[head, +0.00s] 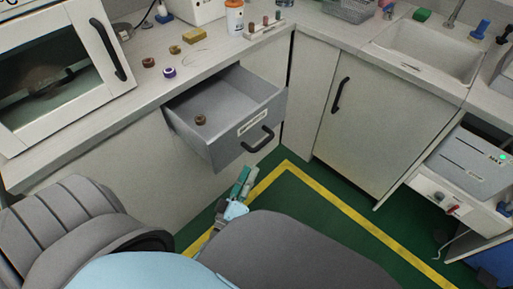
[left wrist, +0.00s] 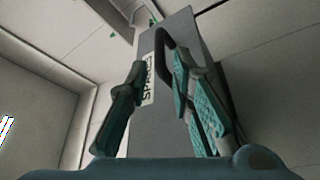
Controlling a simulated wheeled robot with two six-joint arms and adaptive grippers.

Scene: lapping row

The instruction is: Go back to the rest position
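My left gripper (head: 238,184) is low in front of the cabinets, below and apart from the open drawer in the head view. In the left wrist view its two teal-padded fingers (left wrist: 162,105) are spread, with nothing held between them. The grey drawer front with its label and dark handle (left wrist: 166,45) shows beyond them. My right gripper is in neither view.
The grey drawer (head: 228,152) stands pulled out with a brown ring (head: 200,120) inside. A brown ring (head: 148,62) and a purple ring (head: 169,72) lie on the counter. Green floor with a yellow line (head: 330,203) is clear. A grey machine (head: 470,160) stands right.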

